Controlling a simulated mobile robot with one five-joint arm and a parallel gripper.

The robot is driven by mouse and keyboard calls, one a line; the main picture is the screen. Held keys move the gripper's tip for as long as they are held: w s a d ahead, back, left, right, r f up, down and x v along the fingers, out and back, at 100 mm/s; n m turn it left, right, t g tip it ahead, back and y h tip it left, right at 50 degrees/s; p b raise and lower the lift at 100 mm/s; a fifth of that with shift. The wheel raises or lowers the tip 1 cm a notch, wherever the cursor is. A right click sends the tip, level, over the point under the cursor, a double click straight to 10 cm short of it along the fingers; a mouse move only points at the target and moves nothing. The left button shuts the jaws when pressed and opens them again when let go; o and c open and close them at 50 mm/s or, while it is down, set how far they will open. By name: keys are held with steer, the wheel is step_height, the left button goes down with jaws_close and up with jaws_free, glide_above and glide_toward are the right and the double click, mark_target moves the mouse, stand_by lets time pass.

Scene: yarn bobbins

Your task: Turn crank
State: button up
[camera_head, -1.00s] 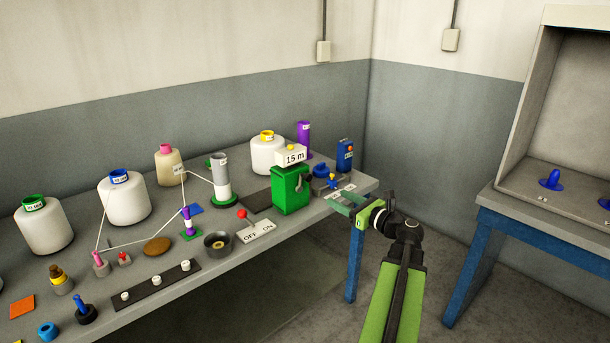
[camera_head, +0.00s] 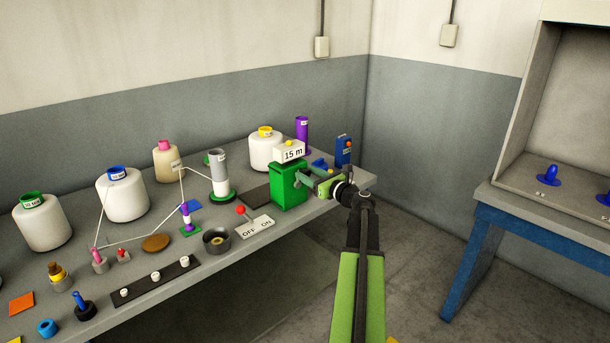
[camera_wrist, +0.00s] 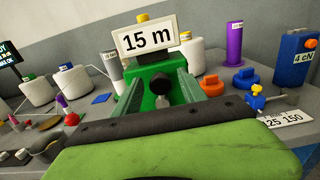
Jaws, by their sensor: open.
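The green box (camera_head: 289,190) with the "15 m" sign (camera_head: 292,152) stands near the right end of the bench. It also shows straight ahead in the wrist view, with the sign (camera_wrist: 147,37) on top. A dark round crank knob (camera_wrist: 160,84) faces me there. My gripper (camera_head: 302,179) is at the box's right side, and its arm hides the crank in the head view. In the wrist view my gripper (camera_wrist: 162,79) is open, with one green finger on each side of the knob. I cannot tell whether either finger touches it.
A lever with a red ball (camera_head: 241,210) sits left of the box. Yarn runs between posts farther left. The floor right of the bench is clear.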

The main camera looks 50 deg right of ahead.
steer(key=shift+w, duration=0.7)
jaws_close()
stand_by(0.9)
